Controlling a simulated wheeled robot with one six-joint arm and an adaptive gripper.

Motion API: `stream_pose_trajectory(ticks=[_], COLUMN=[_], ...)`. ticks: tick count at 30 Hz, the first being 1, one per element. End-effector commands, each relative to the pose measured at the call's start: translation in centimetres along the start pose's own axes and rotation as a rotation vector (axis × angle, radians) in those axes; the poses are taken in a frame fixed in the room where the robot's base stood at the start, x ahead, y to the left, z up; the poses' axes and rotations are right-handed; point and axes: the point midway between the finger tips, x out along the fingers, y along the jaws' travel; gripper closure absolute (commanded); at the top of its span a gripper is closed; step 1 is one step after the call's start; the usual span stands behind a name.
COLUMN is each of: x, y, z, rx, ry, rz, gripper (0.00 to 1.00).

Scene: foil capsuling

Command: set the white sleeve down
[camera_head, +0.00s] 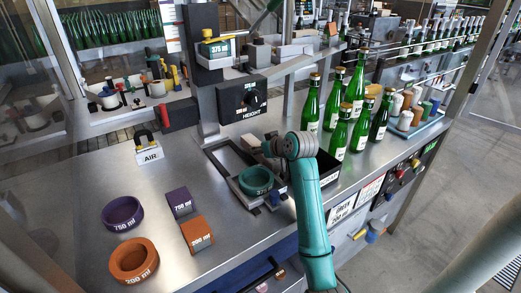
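My teal and grey arm reaches over the bench, and its grey wrist ends above the steel fixture. White or cream sleeves (406,119) stand among orange and green ones in a tray (426,131) at the right of the bench.
A teal ring (255,181) sits in the fixture below my wrist. Purple (122,213) and orange (134,261) rings and two blocks lie at left. Several green bottles (332,103) stand right of the arm. The HEIGHT box (243,98) rises behind. Bare bench lies left of the fixture.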

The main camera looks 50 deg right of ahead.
Motion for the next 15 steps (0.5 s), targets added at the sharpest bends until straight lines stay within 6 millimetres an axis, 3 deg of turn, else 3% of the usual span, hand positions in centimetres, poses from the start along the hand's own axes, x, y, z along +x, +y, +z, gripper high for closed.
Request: stream_pose_trajectory(ticks=[12,13,15], x=[0.51,0.52,0.5], y=[0.0,0.0,0.0], z=[0.81,0.81,0.79], rx=[0.0,0.0,0.0], ry=[0.001,0.001,0.001], rz=[0.0,0.0,0.0], gripper=[0.91,0.5,0.33])
